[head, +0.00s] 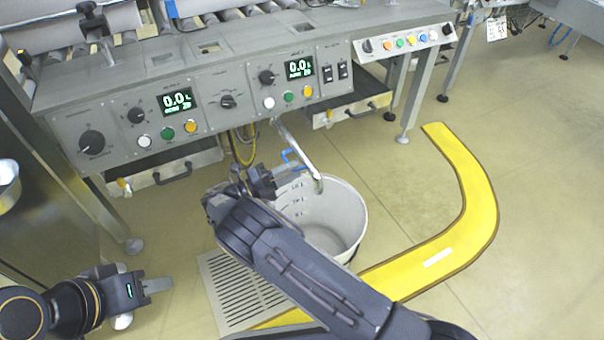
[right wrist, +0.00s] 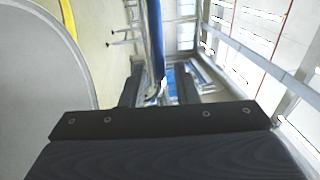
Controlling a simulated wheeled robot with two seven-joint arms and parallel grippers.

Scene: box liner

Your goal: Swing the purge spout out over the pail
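The purge spout (head: 303,150) is a bent metal pipe coming down from under the control panel. Its lower end overlaps the back of the pail's mouth in the head view; its height above the rim is hard to judge. A blue handle (head: 290,157) sits on the spout. The pail (head: 348,240) is white and open, standing on the floor. My right gripper (head: 292,172) is at the blue handle. In the right wrist view its two fingers (right wrist: 158,90) are apart with the blue bar (right wrist: 154,35) between them. My left gripper (head: 157,285) is low at the left, away from everything; its finger gap is unclear.
The grey control panel (head: 235,115) with knobs and displays spans the back. A floor grate (head: 235,290) lies left of the pail. A yellow curved floor strip (head: 470,190) runs around its right. A metal bowl (head: 8,185) is at the left edge.

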